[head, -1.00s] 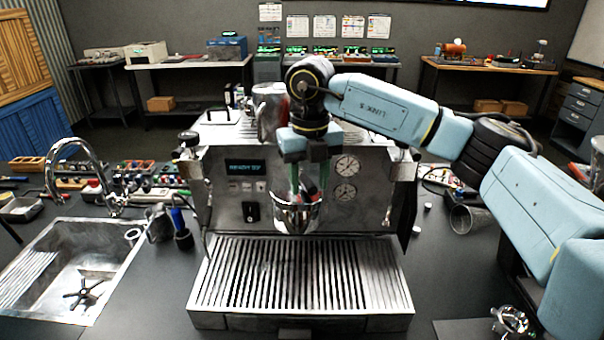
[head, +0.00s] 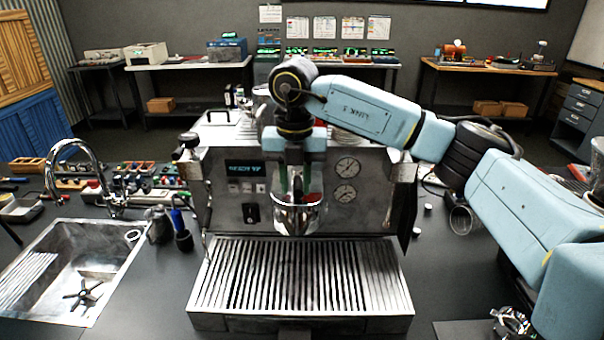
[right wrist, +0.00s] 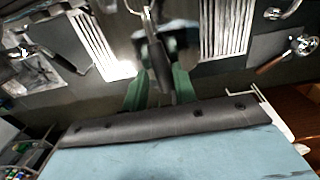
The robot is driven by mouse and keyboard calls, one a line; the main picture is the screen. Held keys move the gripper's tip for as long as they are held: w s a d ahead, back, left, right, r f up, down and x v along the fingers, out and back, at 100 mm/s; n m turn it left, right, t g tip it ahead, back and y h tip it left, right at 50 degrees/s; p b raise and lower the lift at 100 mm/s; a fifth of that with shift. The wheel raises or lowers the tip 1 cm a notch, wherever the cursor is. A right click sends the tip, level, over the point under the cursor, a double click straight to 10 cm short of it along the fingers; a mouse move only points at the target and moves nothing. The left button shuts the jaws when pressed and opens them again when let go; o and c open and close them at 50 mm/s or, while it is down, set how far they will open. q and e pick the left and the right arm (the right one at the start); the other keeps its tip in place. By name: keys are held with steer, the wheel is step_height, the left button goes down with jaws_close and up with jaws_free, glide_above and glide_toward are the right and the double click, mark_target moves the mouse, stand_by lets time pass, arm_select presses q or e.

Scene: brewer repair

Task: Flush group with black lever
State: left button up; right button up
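The espresso machine (head: 235,225) stands in the middle of the counter, its display (head: 244,168) lit with text too small to read surely. Its shiny group head (head: 298,217) sits at the front above the slatted drip tray (head: 300,275). My right gripper (head: 298,192) points down in front of the group. Its green fingers stand apart, with a narrow dark piece between them, likely the black lever (right wrist: 160,70) in the right wrist view. Contact with the fingers is not clear. The gripper hides much of the lever in the head view. My left gripper is not in view.
A sink (head: 75,275) with a curved faucet (head: 75,150) is at the left. Two pressure gauges (head: 346,180) are on the machine's right face. A metal cup (head: 461,219) lies right of the machine.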

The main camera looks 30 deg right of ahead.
steer(key=shift+w+a+m, duration=0.55)
steer(key=shift+a+m, duration=0.2)
steer(key=shift+m, duration=0.45)
steer(key=shift+w+a+m, duration=0.25)
steer(key=shift+w+m, duration=0.05)
steer(key=shift+m, duration=0.35)
steer(key=shift+w+a+m, duration=0.25)
steer(key=shift+w+m, duration=0.05)
steer(key=shift+m, duration=0.35)
stand_by(0.8)
steer(key=s+d+n, duration=0.1)
steer(key=n, duration=0.1)
steer(key=s+d+n, duration=0.1)
steer(key=n, duration=0.1)
steer(key=shift+s+d+n, duration=0.1)
steer(key=shift+s+n, duration=0.05)
steer(key=shift+n, duration=0.15)
steer(key=shift+s+d+n, duration=0.35)
steer(key=shift+d+n, duration=0.35)
steer(key=shift+n, duration=0.45)
steer(key=shift+s+d+n, duration=0.3)
steer(key=shift+d+n, duration=0.4)
steer(key=shift+n, duration=0.45)
steer(key=o, duration=0.4)
